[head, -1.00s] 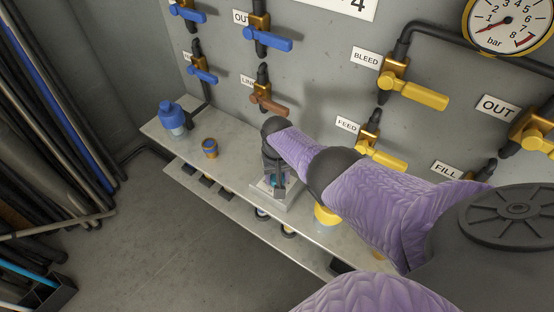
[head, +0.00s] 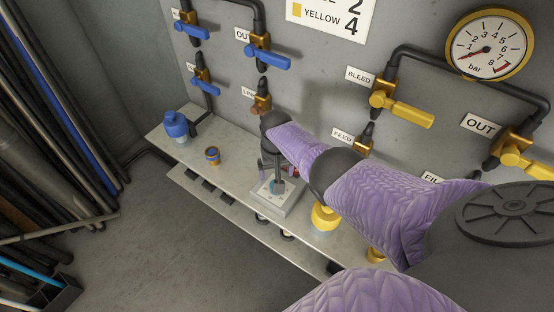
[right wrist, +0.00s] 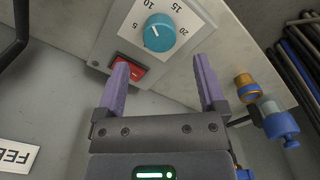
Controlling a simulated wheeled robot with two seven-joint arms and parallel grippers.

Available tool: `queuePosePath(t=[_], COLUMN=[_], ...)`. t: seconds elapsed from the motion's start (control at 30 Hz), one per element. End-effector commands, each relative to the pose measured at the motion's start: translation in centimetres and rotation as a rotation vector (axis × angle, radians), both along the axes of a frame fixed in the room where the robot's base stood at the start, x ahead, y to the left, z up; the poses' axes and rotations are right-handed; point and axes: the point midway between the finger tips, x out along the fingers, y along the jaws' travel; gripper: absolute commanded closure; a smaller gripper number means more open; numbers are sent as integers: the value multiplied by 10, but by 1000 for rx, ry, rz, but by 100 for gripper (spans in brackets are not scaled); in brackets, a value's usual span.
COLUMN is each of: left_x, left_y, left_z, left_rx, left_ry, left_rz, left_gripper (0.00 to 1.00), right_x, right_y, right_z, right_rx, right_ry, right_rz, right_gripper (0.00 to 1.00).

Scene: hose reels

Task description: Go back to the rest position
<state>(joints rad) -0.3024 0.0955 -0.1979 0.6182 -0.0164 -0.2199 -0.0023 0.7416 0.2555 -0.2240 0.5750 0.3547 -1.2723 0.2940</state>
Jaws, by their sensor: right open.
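My right arm, in a purple sleeve, reaches in from the right of the head view. Its gripper (head: 274,172) is above a pale control box (head: 288,204) on the shelf. In the right wrist view the gripper (right wrist: 161,80) is open and empty, its two purple fingers apart. Beyond the fingertips the box shows a teal dial (right wrist: 160,32) with numbers around it and a red rocker switch (right wrist: 130,68). I cannot tell how far the fingers are from the box. My left gripper is not in view.
A metal shelf (head: 232,160) runs along the grey wall, with a blue bottle (head: 175,126) and an orange-and-blue fitting (head: 212,156). Yellow-handled valves (head: 400,108), blue-handled valves (head: 268,57) and a pressure gauge (head: 489,45) are on the wall. Hoses and poles stand at left.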

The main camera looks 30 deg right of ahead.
Motion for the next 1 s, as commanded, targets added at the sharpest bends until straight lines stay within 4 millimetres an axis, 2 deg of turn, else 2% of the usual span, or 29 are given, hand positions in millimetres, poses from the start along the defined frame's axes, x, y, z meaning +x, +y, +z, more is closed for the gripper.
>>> queuePosePath(t=[0.03, 0.2, 0.73, 0.87, 1.0], left_x=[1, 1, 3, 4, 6], left_y=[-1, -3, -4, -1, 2], left_z=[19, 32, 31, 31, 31], left_rx=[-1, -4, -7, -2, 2], left_ry=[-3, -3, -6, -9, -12], left_rz=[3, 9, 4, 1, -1], left_gripper=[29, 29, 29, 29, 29], right_x=[1, 0, -3, -32, -87], right_y=[0, 0, 3, 29, 66], right_z=[22, 42, 38, 20, 17], right_rx=[-1, -1, -3, -16, -24], right_ry=[-4, -1, -3, -33, -98], right_rz=[1, 1, 22, 172, 362], right_gripper=[11, 11, 11, 11, 11])
